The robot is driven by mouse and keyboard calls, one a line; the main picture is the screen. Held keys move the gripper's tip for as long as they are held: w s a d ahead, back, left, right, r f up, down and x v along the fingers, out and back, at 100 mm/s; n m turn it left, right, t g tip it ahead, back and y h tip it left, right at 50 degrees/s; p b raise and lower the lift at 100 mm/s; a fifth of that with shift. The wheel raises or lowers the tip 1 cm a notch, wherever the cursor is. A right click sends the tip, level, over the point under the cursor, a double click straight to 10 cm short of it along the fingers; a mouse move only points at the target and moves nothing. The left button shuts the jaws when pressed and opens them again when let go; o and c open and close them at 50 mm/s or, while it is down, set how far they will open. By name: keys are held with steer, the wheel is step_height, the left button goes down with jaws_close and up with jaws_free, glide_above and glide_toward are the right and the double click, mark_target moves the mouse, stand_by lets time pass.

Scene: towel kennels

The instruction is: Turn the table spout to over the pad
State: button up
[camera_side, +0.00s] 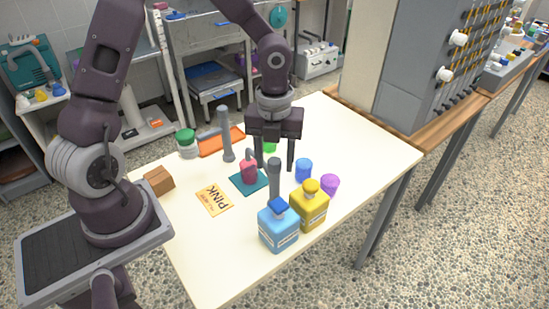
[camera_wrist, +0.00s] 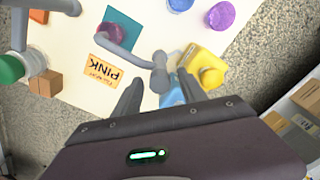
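A teal pad (camera_side: 240,184) lies on the white table and also shows in the wrist view (camera_wrist: 128,17). A pink-red bottle (camera_side: 249,174) stands on it. A grey post (camera_side: 274,183) rises in front of my gripper (camera_side: 274,168). In the wrist view, a grey spout-like piece (camera_wrist: 130,53) has its rounded end between my fingers and its far end across the bottle. I cannot tell its height. My gripper is open and points down, fingers apart. A second grey post (camera_side: 227,138) stands behind the pad. Contact with the grey piece cannot be told.
A blue bottle (camera_side: 278,228), a yellow bottle (camera_side: 309,208), a blue cup (camera_side: 303,171) and a purple cup (camera_side: 329,186) crowd the right front. A PINK card (camera_side: 214,200), brown box (camera_side: 159,181), green-lidded jar (camera_side: 187,147) and orange tray (camera_side: 220,142) are leftward. The table's right is clear.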

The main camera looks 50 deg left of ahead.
step_height(320, 180, up, 7)
steer(key=shift+r, duration=0.1)
stand_by(0.5)
steer(key=s+r+n+t, duration=0.2)
steer(key=s+r+n, duration=0.2)
steer(key=n, duration=0.5)
steer(key=s+r+n+t, duration=0.1)
steer(key=s+r+n, duration=0.2)
steer(key=s+n, duration=0.5)
steer(key=s+d+r+n+t, duration=0.1)
steer(key=s+r+n, duration=0.3)
steer(key=n, duration=0.6)
steer(key=shift+s+r+t, duration=0.3)
steer(key=shift+s+t, duration=0.5)
steer(key=shift+s, duration=0.2)
